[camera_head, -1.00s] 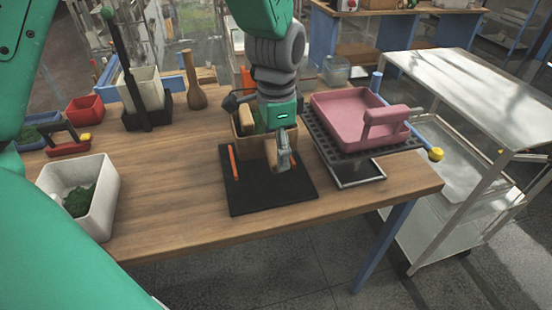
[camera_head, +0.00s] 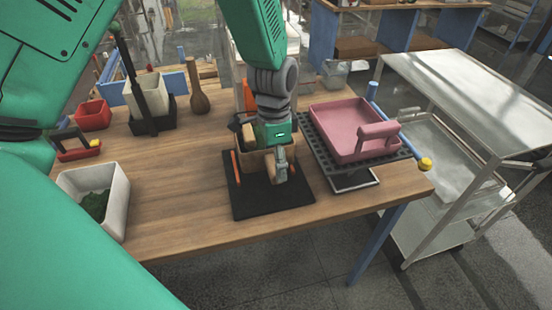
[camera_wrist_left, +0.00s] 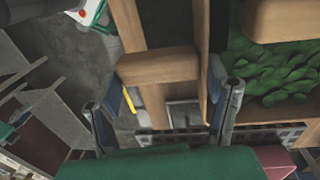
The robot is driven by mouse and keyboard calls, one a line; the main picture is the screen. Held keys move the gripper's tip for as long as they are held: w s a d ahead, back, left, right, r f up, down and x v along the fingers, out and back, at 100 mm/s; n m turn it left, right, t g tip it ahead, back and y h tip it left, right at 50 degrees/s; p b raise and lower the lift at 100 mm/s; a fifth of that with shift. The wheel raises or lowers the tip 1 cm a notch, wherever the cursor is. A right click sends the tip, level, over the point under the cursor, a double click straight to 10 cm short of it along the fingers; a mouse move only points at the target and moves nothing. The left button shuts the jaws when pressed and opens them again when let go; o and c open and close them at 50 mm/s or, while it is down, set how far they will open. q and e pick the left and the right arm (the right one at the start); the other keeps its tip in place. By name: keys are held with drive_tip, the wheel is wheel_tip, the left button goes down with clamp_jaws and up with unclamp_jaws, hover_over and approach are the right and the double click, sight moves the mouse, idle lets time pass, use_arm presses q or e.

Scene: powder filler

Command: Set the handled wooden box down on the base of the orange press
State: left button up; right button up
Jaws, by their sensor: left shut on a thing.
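The handled wooden box (camera_head: 254,161) is partly hidden behind my left gripper (camera_head: 280,168) in the head view. It appears over the black base (camera_head: 268,204) of the orange press; whether it touches the base I cannot tell. An orange bar (camera_head: 236,164) of the press runs along the left of the base, and an orange part (camera_head: 249,96) stands behind. In the left wrist view, a wooden handle (camera_wrist_left: 158,66) lies between the fingers of my left gripper (camera_wrist_left: 163,108), which is shut on it. Green material (camera_wrist_left: 272,66) lies inside the box. My right gripper is not visible.
A pink tray (camera_head: 345,128) on a dark perforated stand is close on the right. A white bin (camera_head: 117,200) with green contents stands left. A wooden pestle-like tool (camera_head: 199,98) and a beige container (camera_head: 147,93) stand behind. Bare tabletop (camera_head: 180,205) lies left of the base.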

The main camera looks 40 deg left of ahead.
use_arm(q)
drive_tip(key=shift+a+r+p, duration=0.1)
drive_tip(key=shift+p, duration=0.2)
drive_tip(key=shift+a+f+b, duration=0.15)
drive_tip(key=shift+f+b, duration=0.1)
drive_tip(key=shift+f, duration=0.3)
drive_tip(key=shift+a+f+b, duration=0.15)
drive_tip(key=shift+f+b, duration=0.1)
drive_tip(key=shift+f, duration=0.3)
drive_tip(key=shift+d+f+b, duration=0.15)
drive_tip(key=shift+f+b, duration=0.2)
drive_tip(key=shift+f, duration=0.35)
drive_tip(key=shift+d+f+b, duration=0.1)
drive_tip(key=shift+f+b, duration=0.2)
drive_tip(key=shift+f, duration=0.4)
drive_tip(key=shift+a+f, duration=0.1)
drive_tip(key=shift+f, duration=0.9)
drive_tip(key=o, duration=1.7)
